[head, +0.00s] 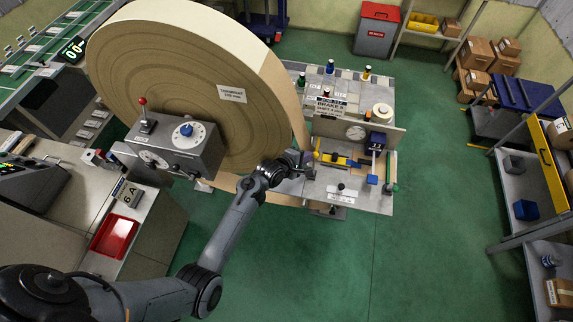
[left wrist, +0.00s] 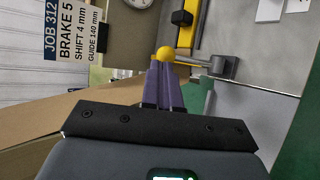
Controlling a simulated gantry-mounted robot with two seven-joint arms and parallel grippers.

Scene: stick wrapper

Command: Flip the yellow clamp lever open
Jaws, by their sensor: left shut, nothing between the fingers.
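In the head view the yellow parts (head: 335,158) at the clamp on the small workstation are too small to tell the lever apart surely. My left gripper (left wrist: 163,66) is shut and empty, its fingertips right at the knob; I cannot tell whether they touch it. In the head view this gripper (head: 304,162) is at the left end of the clamp area. My right gripper is not in view.
A large wrapped roll (head: 180,80) stands left of the workstation, with a grey control box (head: 180,145) in front. A job sign (left wrist: 75,30) stands behind the clamp. A blue block (head: 376,141) is at the right of the station. The green floor in front is clear.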

